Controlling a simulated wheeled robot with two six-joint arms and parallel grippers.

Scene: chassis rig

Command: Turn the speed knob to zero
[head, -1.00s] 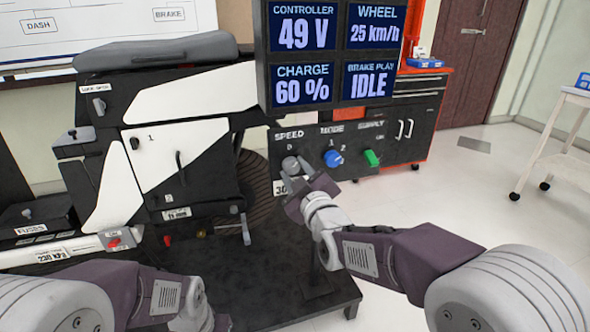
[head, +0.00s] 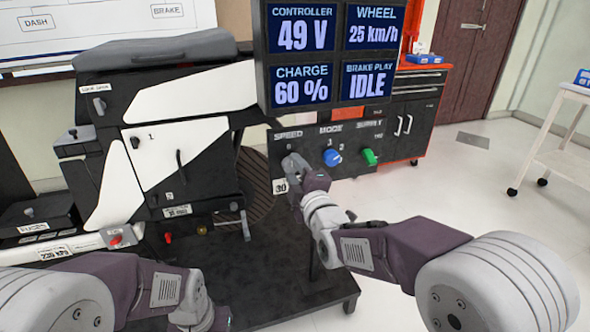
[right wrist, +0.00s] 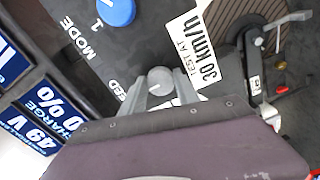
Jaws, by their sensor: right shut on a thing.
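The grey speed knob (right wrist: 160,80) is on the dark control panel (head: 352,150), under the SPEED label. In the head view it is largely hidden by my right gripper (head: 292,170). In the right wrist view my right gripper (right wrist: 160,92) has its fingers on both sides of the knob and is shut on it. The display (head: 332,56) reads WHEEL 25 km/h, CONTROLLER 49 V, CHARGE 60 % and BRAKE PLAY IDLE. The fingertips of my left gripper are not clearly seen; only my left arm shows at the lower left.
The blue mode knob (head: 332,157) and green supply switch (head: 369,156) are right of the speed knob. A "TEST AT 30 km/h" label (right wrist: 197,50) sits close beside it. The black and white chassis rig (head: 180,150) stands to the left.

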